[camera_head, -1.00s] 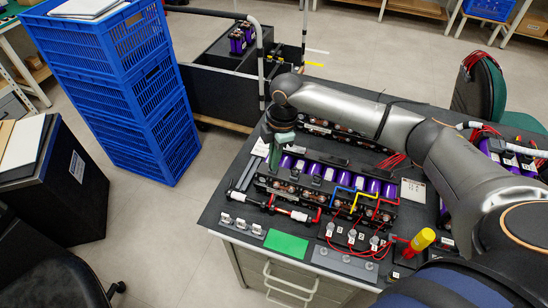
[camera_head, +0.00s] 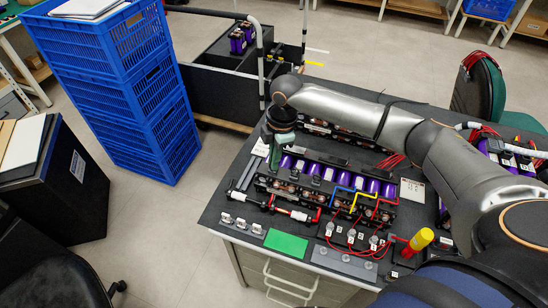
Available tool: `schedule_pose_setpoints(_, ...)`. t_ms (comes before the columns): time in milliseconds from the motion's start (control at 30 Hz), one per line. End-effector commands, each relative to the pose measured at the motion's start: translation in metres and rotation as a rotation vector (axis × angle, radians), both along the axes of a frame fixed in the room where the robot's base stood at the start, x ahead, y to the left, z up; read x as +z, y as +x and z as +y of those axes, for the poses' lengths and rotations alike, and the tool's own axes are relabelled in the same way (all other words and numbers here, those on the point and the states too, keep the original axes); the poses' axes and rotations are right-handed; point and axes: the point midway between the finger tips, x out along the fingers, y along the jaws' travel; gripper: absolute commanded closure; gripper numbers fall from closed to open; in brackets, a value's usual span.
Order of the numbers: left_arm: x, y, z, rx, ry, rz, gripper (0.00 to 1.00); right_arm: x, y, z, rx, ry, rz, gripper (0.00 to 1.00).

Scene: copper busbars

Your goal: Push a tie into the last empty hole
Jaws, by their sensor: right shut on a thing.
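My right gripper (camera_head: 274,166) points down at the left end of the battery row, its pale green fingers just beside the purple cells. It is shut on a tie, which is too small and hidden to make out. A black rack with purple cells (camera_head: 328,173) lies under and right of it. A dark busbar strip (camera_head: 290,187) with copper parts runs along the front of the cells, with blue, yellow and red bent pieces (camera_head: 362,197) on its right part. I cannot make out the empty hole. My left gripper is out of view.
Small metal clamps (camera_head: 240,223) stand at the front left edge of the table, beside a green mat (camera_head: 286,244). Numbered black blocks with red wires (camera_head: 352,236) and a yellow-red cylinder (camera_head: 420,240) stand at front right. Blue crates (camera_head: 125,90) are stacked on the floor at left.

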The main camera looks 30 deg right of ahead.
Motion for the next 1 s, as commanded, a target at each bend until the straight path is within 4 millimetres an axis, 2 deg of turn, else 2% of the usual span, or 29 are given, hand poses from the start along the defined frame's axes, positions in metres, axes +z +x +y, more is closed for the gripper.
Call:
schedule_pose_setpoints(967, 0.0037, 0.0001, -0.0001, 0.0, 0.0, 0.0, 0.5, -0.004, -0.0022, -0.0003, 0.001, -0.003, 0.007, 1.0)
schedule_pose_setpoints(1000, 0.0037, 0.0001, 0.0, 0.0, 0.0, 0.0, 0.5, -0.004, -0.0022, -0.0003, 0.0, -0.002, 0.007, 0.89)
